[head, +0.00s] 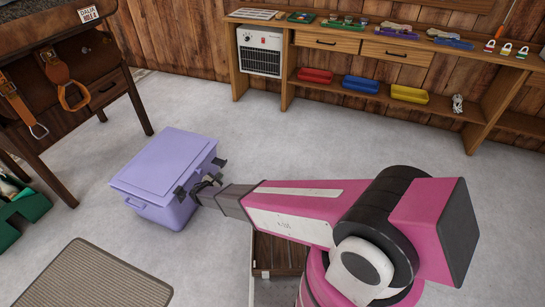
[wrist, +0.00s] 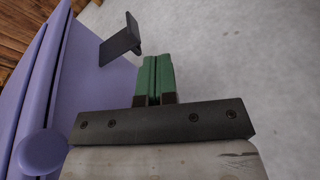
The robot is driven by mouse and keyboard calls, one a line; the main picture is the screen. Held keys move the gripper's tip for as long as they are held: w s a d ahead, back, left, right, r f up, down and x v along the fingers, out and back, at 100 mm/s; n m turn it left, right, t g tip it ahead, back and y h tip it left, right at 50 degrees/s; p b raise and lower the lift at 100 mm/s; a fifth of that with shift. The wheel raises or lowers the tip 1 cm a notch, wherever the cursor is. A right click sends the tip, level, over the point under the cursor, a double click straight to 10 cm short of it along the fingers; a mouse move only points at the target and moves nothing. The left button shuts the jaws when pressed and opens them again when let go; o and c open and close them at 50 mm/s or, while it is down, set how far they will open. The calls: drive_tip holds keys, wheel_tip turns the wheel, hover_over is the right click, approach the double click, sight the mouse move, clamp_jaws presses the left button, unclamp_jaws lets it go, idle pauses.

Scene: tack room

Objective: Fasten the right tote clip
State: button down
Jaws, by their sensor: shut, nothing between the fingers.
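The lilac tote (head: 160,172) stands on the floor with its lid on, and its side fills the left of the wrist view (wrist: 75,85). Two dark clips show on its right-hand side: one (head: 220,162) juts out at the far corner, the other (head: 180,193) is near the front corner. In the wrist view one dark clip (wrist: 120,40) sticks out from the tote wall, beyond my fingertips. My gripper (head: 206,184) is beside this side, between the clips. Its green fingers (wrist: 154,75) are together and empty, apart from the clip in the wrist view. My gripper partly hides the tote's side.
A wooden bench (head: 345,95) with trays stands along the back wall, with a white heater (head: 259,52) at its left end. A dark wooden table (head: 60,85) with hanging straps is at left. A ribbed mat (head: 95,277) lies in front. Floor behind the tote is clear.

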drive_tip(key=d+r+m+g, duration=0.5)
drive_tip(key=d+r+m, duration=0.2)
drive_tip(key=d, duration=0.7)
drive_tip(key=d+r+m+g+h, duration=0.1)
drive_tip(key=d+r+m+g, duration=0.4)
drive_tip(key=d+r, duration=0.4)
drive_tip(key=shift+s+d+m, duration=0.45)
drive_tip(key=shift+d+m, duration=0.45)
drive_tip(key=shift+d, duration=1.7)
drive_tip(key=shift+d, duration=0.1)
